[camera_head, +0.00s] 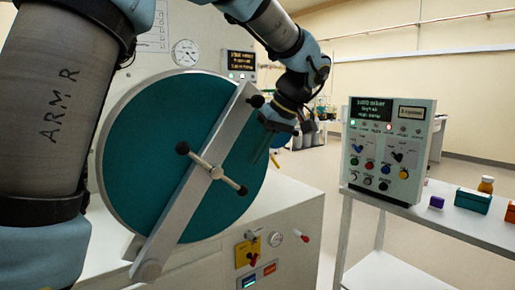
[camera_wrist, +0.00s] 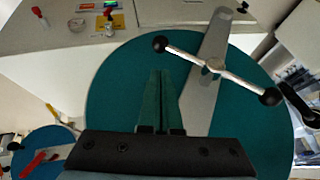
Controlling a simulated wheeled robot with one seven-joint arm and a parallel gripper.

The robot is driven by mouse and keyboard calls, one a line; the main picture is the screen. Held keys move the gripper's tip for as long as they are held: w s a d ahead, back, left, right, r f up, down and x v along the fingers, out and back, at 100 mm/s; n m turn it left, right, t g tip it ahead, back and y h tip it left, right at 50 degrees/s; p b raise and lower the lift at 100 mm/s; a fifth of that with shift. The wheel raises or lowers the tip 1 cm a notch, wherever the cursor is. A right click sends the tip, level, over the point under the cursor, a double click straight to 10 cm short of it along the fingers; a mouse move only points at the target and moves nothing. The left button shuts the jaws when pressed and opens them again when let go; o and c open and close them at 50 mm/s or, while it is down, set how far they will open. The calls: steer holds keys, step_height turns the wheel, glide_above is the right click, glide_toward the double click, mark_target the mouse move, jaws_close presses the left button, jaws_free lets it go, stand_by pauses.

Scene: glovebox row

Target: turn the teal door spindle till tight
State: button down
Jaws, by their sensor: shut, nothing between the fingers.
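The teal round door (camera_head: 135,140) is closed against the white glovebox front, with a grey diagonal bar (camera_head: 180,220) across it. The spindle (camera_head: 216,172) sits at the bar's middle, a silver cross-handle with black knobs at upper left and lower right. In the wrist view the spindle (camera_wrist: 216,65) lies right of my fingers, its handle running from upper left to lower right. My gripper (camera_head: 258,160) is in front of the door's right part, up and right of the spindle, apart from it. In the wrist view my gripper (camera_wrist: 160,74) is shut and empty.
Below the door are a yellow switch plate (camera_head: 248,252) and a gauge (camera_head: 275,239). A smaller blue door (camera_wrist: 45,140) shows in the wrist view.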

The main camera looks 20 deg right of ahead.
steer(key=p+x, duration=0.1)
steer(key=x, duration=0.4)
steer(key=shift+w+a+f, duration=0.1)
steer(key=shift+w+f, duration=0.05)
steer(key=shift+f, duration=0.2)
steer(key=shift+f+y, duration=0.35)
steer(key=shift+y, duration=0.05)
